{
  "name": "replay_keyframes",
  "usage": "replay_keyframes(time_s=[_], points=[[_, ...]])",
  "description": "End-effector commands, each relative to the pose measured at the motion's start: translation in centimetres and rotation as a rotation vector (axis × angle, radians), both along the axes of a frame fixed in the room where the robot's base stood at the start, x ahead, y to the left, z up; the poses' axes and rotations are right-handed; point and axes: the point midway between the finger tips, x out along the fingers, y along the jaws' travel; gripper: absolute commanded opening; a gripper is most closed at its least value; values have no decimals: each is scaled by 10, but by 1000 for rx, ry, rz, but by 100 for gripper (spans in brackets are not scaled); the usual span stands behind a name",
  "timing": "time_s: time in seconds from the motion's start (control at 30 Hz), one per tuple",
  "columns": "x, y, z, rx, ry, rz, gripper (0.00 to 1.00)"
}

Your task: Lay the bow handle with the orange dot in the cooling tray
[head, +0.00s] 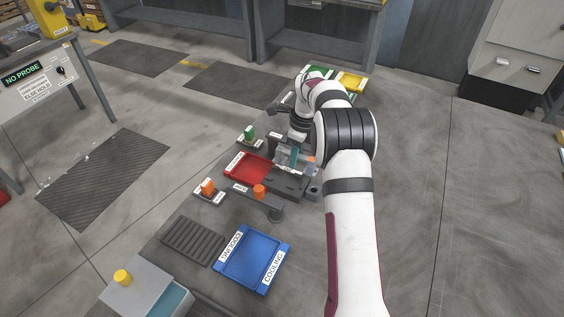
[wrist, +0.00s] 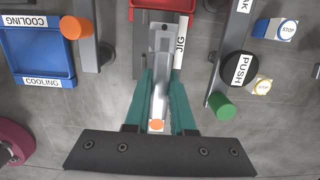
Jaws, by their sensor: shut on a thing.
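The bow handle (wrist: 159,98) is a slim grey metal piece with an orange dot (wrist: 156,125) at its near end in the wrist view. My gripper (wrist: 161,82) has its teal fingers shut on it from both sides. The handle's far end is over or on the grey jig; I cannot tell if it touches. In the head view my gripper (head: 295,154) is at the jig block, with the handle mostly hidden. The blue cooling tray (head: 284,252) is nearer the camera, apart from my gripper, and looks empty. It also shows at the left in the wrist view (wrist: 38,77).
A red tray (head: 238,172) lies left of the jig. A bracket with an orange cylinder (head: 259,190) stands between the jig and the cooling tray. A dark ribbed rack (head: 192,241) lies left of the cooling tray. A push button (wrist: 241,68) is right of my gripper.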

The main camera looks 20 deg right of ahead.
Motion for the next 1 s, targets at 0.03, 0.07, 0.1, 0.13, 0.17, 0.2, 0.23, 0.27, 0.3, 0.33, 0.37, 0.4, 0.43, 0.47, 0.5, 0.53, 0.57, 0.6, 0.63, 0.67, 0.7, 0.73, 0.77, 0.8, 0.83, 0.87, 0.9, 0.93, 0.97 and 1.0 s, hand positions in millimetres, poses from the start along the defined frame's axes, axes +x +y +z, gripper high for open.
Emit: replay_keyframes(time_s=[0.03,0.07,0.1,0.13,0.17,0.2,0.23,0.27,0.3,0.33,0.37,0.4,0.43,0.47,0.5,0.53,0.57,0.6,0.63,0.67,0.7,0.73,0.77,0.8,0.83,0.87,0.9,0.93,0.97,1.0], points=[[-8,-10,9,-1,-2,-4,0],[-12,-15,13,0,-3,-4,0],[-19,-23,18,0,-2,-4,0],[-23,-28,23,0,-3,-4,0],[-27,-33,26,0,-2,-5,0],[-32,-38,31,0,-2,-4,0],[-36,-42,34,0,-2,-4,0],[-38,-46,36,0,-3,-3,0],[-41,-49,39,-1,-2,-2,0],[-43,-51,41,1,-1,2,0],[-45,-51,43,1,0,13,0],[-47,-50,47,-1,-1,41,0],[-49,-48,50,-3,-1,74,0],[-50,-44,53,-5,0,118,0],[-53,-37,59,-6,1,193,0],[-55,-31,64,-7,2,259,0],[-57,-24,69,-8,2,335,0],[-61,-14,76,-9,3,443,0],[-64,-7,82,-11,4,526,0],[-67,1,87,-11,4,610,0],[-72,11,94,-12,4,722,0],[-76,18,100,-14,4,805,0],[-80,25,105,-15,4,887,0],[-85,34,111,-14,4,993,0],[-89,40,116,-16,4,1073,0],[-93,46,121,-16,3,1148,0],[-99,53,126,-16,2,1245,0],[-103,59,130,-15,2,1315,0],[-107,64,135,-15,2,1384,0],[-112,71,139,-15,3,1474,0]])
